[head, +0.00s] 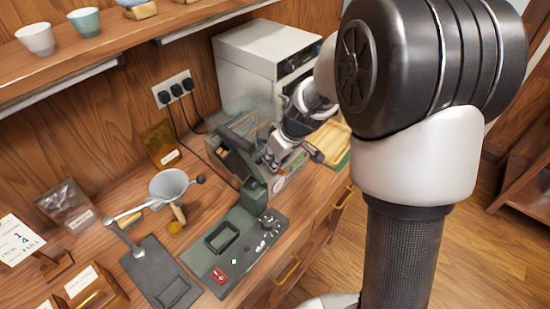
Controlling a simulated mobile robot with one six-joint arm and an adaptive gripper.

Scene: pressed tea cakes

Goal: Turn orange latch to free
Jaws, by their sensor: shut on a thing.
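My gripper (274,163) is at the dark green press machine (247,185), on the side toward the right of the picture. It is shut on a small part there, which the fingers and wrist hide. I cannot make out the orange latch; it may be behind my gripper. The press has a dark arm (237,139) slanting up to the left and a base plate (238,250) with a square recess, a red label and several small knobs.
A grey funnel (169,184) on a stand and a dark scale-like plate (162,274) are left of the press. A white boxy appliance (262,62) stands behind. A wooden tray (333,143) lies to the right. Cords hang from wall sockets (174,89). A shelf (123,32) juts out above.

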